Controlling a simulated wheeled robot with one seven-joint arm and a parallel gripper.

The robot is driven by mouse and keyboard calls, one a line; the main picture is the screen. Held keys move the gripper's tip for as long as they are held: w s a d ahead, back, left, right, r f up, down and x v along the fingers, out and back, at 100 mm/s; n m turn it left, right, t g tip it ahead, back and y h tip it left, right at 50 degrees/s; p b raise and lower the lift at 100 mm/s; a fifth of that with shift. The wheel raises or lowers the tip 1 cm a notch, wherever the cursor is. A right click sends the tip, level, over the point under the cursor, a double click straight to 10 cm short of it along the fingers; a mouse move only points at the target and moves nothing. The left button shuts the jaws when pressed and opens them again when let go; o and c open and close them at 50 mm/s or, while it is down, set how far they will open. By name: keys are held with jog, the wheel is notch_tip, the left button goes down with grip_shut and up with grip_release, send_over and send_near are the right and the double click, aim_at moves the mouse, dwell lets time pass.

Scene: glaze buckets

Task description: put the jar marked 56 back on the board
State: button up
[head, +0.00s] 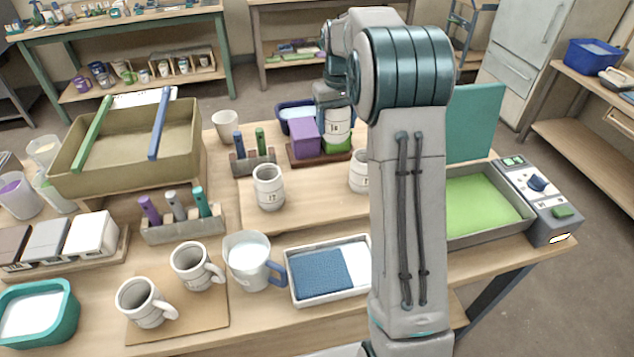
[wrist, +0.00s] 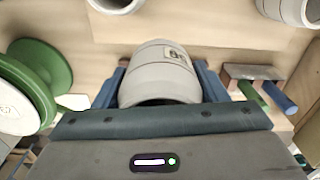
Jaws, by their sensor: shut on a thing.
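My gripper (wrist: 165,88) is shut on a pale grey jar (wrist: 160,65) with a dark mark on its side, too blurred to read surely. The held jar also shows in the head view (head: 338,127), upright at the back of the wooden board (head: 310,200), beside a purple block and in front of my wrist. I cannot tell whether its base touches anything. Two similar jars stand on the board: one at the left (head: 268,188), its mark looking like 17, and one (head: 358,170) partly hidden by my arm.
A purple block (head: 305,138) and green spool (wrist: 30,85) are close to the held jar. A rack with blue and green handles (head: 252,155) stands left of it. The board's middle is clear. A cup (head: 225,125), mugs and a white tray (head: 325,290) stand around.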

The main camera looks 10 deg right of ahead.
jog(key=s+a+f, duration=0.4)
jog(key=s, duration=0.1)
jog(key=s+a+f, duration=0.2)
jog(key=s+a, duration=0.1)
jog(key=shift+f, duration=2.15)
jog(key=shift+f, duration=0.1)
jog(key=o, duration=1.2)
